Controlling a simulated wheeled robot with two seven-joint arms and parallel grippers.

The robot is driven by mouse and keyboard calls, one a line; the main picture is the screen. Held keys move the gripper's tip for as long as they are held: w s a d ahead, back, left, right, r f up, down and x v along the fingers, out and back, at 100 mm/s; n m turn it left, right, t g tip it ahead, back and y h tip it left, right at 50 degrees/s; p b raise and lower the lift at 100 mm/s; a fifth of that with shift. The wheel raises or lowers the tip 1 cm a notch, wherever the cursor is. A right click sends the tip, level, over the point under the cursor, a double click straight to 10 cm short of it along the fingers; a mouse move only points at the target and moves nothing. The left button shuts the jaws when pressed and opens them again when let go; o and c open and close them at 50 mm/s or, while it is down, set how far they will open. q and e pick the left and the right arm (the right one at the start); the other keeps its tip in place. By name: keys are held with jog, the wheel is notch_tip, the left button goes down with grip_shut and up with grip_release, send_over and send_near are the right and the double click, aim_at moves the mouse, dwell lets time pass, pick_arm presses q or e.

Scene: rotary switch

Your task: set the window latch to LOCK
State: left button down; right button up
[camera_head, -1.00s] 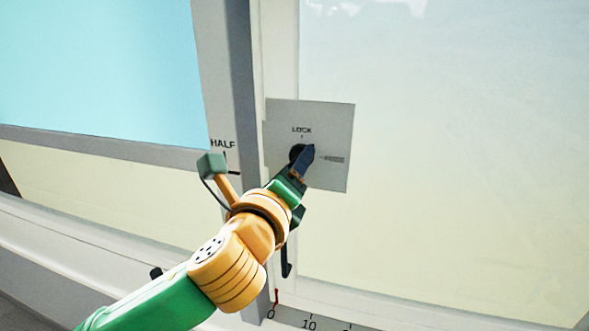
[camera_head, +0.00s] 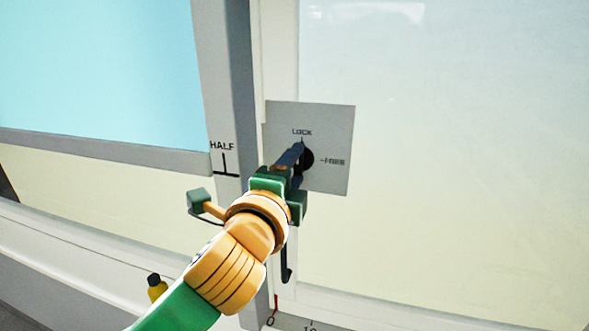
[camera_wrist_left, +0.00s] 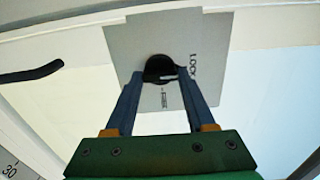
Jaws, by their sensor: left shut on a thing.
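The window latch is a black rotary knob (camera_head: 307,158) on a grey square plate (camera_head: 335,125). The plate carries the word LOCK above the knob with a short tick, and a second, small label to its right. My left gripper (camera_head: 297,155) is at the knob, covering its left side. In the left wrist view the two blue-grey fingers (camera_wrist_left: 163,84) are shut on the dark knob (camera_wrist_left: 158,66), one on each side. The knob's pointing direction is hard to read because the fingers hide part of it. My right gripper is not in view.
A grey vertical window frame (camera_head: 238,100) with a HALF mark stands left of the plate. A black hooked handle (camera_head: 287,265) hangs below the gripper. A number scale (camera_head: 290,321) runs along the bottom. Pale glass fills the right side.

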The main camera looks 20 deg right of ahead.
pick_arm(q)
jog(key=shift+r, duration=0.1)
dwell(0.4)
jog(key=shift+c, duration=1.2)
grip_release()
jog(key=b+v, duration=0.3)
jog(key=v, duration=0.4)
